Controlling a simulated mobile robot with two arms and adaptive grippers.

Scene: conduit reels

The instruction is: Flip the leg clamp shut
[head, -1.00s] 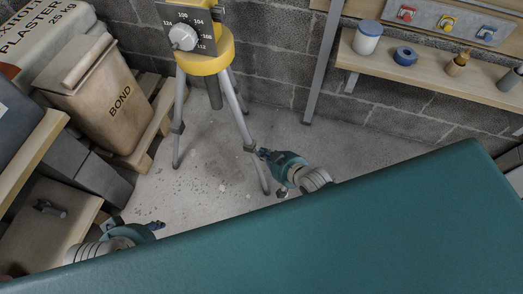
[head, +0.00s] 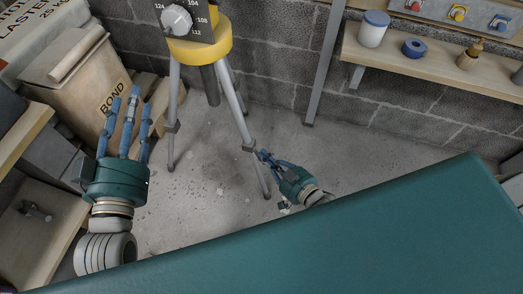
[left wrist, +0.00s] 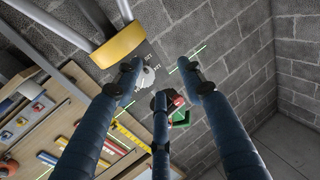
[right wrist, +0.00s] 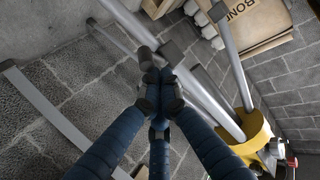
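A tripod with a yellow head (head: 203,44) and grey legs stands on the concrete floor. Dark leg clamps sit on its left leg (head: 172,128) and on its front leg (head: 249,146). My right gripper (head: 262,156) is right beside the front leg's clamp. In the right wrist view its fingertips (right wrist: 158,92) are together, close to a grey leg and its clamp (right wrist: 147,59). The fingers partly hide this spot, so I cannot tell if they touch the lever. My left gripper (head: 130,101) is raised, open and empty, left of the tripod; its fingers are spread (left wrist: 160,90).
A teal surface (head: 330,240) fills the front. A bag marked BOND (head: 85,75) stands on a pallet at left. A wooden shelf (head: 430,65) with a jar (head: 373,29) and blue tape (head: 414,48) is on the right wall. Floor around the tripod is clear.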

